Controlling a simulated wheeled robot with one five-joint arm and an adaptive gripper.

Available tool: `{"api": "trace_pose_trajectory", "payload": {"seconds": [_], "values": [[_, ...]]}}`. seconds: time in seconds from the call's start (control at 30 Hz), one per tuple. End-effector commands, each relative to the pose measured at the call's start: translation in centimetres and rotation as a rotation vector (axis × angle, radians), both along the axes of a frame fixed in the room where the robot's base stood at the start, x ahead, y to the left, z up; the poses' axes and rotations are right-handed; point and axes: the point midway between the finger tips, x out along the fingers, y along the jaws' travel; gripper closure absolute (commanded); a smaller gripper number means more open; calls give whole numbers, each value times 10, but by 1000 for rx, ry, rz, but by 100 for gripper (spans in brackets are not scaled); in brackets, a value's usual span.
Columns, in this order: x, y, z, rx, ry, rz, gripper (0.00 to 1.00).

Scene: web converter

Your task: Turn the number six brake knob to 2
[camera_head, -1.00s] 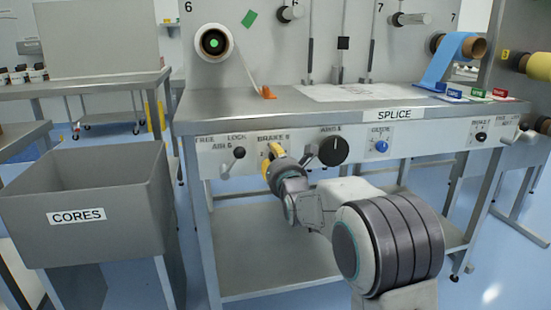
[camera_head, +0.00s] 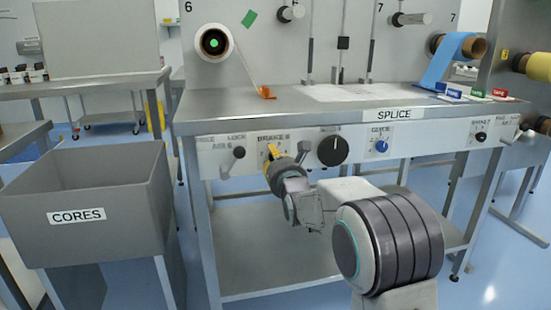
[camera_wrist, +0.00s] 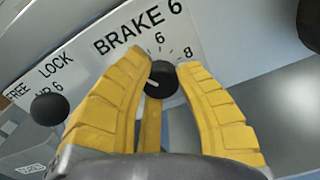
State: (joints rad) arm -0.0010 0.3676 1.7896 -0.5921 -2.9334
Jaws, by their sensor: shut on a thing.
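The BRAKE 6 knob (camera_wrist: 163,77) is small, round and black, on the white panel under the bench. A short white mark shows on the knob's left part in the wrist view. The scale figures 6 and 8 show above and to the right of the knob; the lower figures are hidden by the left finger. In the head view my gripper (camera_head: 272,152) is at the BRAKE 6 plate and covers the knob.
A black lever knob (camera_head: 238,153) for LOCK and FREE AIR 6 stands just left; it also shows in the wrist view (camera_wrist: 48,108). A large black dial (camera_head: 333,150) is close on the right. The grey CORES bin (camera_head: 110,180) stands at left.

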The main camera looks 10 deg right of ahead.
Motion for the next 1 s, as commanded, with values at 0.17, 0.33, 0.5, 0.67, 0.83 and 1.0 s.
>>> {"api": "trace_pose_trajectory", "payload": {"seconds": [0.17,0.33,0.5,0.67,0.83,1.0], "values": [[0,2,-9,1,21,3,59],[0,1,-6,1,14,1,44],[0,0,-4,1,10,0,44],[-2,0,-3,1,7,0,44],[-15,0,-3,1,7,0,44],[-39,0,-3,1,8,1,44]]}}
